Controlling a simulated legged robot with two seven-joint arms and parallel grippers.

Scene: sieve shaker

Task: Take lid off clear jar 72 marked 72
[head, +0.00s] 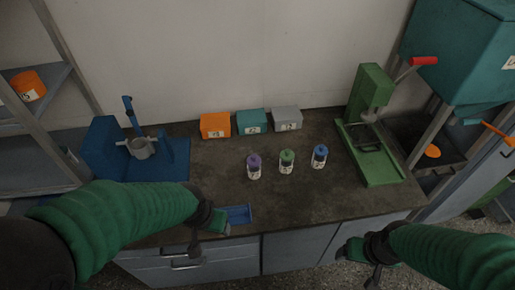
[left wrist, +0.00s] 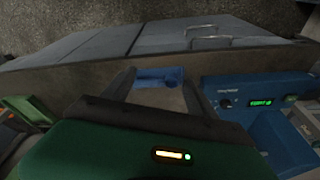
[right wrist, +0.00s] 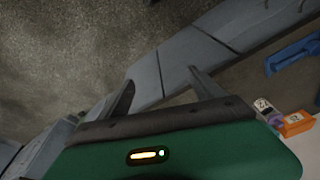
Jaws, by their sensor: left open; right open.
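Three clear jars with white labels stand upright in a row on the dark bench: one with a purple lid (head: 254,161), one with a green lid (head: 287,156) and one with a blue lid (head: 320,150). The lids are on. The label numbers are too small to read surely in the head view, so I cannot tell which is jar 72. One labelled jar (right wrist: 264,106) also shows in the right wrist view. My right gripper (head: 358,258) is open and empty, off the bench front.
Orange (head: 215,125), teal (head: 252,122) and grey (head: 287,119) boxes stand behind the jars. A blue machine (head: 105,150) is at left, a green press (head: 380,165) at right. The bench around the jars is clear.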

